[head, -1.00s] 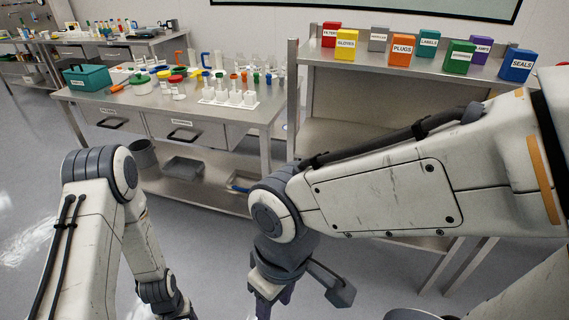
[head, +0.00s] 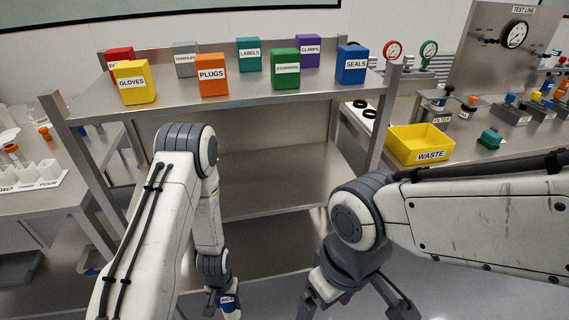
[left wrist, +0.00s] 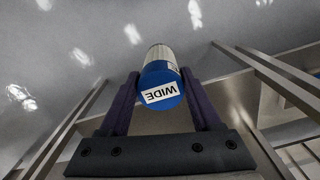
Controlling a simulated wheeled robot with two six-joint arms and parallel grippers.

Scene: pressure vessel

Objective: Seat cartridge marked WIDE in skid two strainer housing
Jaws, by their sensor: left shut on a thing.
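My left gripper (head: 226,292) hangs low at the bottom of the head view. It is shut on a cylindrical cartridge (head: 230,307) with a blue end and a white label. In the left wrist view the two dark fingers (left wrist: 164,88) grip the cartridge (left wrist: 163,76) from both sides, and its label reads WIDE. The cartridge's far end is pale or metallic. My right gripper (head: 330,292) is at the bottom centre, its fingertips cut off by the frame edge. I cannot make out a strainer housing marked skid two.
A steel shelf unit (head: 262,190) stands ahead, with several labelled boxes on top. To the right, a bench carries a yellow WASTE bin (head: 421,145), a FILTER label (head: 442,120) and a TEST LINE panel (head: 500,50) with a gauge. A white numbered rack (head: 35,176) is on the left bench.

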